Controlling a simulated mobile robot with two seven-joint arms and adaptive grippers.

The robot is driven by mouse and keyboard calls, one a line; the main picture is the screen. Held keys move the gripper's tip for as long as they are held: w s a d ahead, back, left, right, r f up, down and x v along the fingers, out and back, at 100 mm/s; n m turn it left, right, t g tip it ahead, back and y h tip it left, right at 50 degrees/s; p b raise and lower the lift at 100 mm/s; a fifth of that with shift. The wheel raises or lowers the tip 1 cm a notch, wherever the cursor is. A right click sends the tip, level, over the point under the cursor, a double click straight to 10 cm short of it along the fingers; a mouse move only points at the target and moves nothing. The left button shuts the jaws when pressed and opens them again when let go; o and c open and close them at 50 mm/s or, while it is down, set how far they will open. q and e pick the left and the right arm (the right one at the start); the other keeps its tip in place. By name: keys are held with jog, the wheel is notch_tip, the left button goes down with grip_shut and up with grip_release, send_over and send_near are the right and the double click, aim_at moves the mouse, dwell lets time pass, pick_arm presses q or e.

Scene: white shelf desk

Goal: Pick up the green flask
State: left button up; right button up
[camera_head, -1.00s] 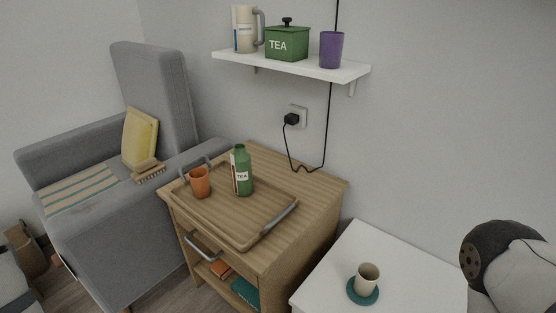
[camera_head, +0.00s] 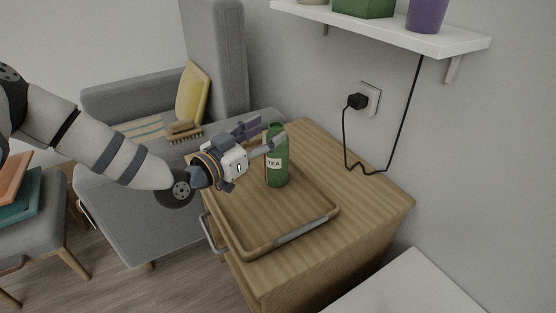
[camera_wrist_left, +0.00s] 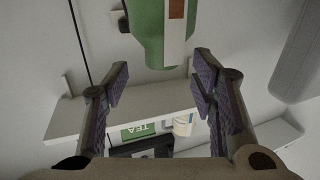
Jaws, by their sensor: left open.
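My left gripper (camera_head: 265,134) is open beside the flask's upper part, and one finger overlaps the flask in the head view. Its fingers (camera_wrist_left: 161,78) hold nothing in the wrist view. I cannot tell whether a finger touches the flask. My right gripper is not in view.
The tray lies on a wooden cabinet (camera_head: 375,200) against the wall. A white shelf (camera_head: 400,35) with a green tin (camera_head: 362,7) and a purple cup (camera_head: 427,14) hangs above. A black cord (camera_head: 403,100) runs down to a plug. A grey armchair (camera_head: 125,215) stands at the left.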

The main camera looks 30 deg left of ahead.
aim_at(271, 131)
pick_arm(q)
jog(key=x, duration=0.3)
jog(key=shift+w+a+f, duration=0.1)
jog(key=shift+w+f, duration=0.1)
jog(key=shift+f, duration=0.05)
jog(key=shift+w+r, duration=0.15)
jog(key=shift+w, duration=0.2)
grip_shut()
jog(key=shift+r, duration=0.15)
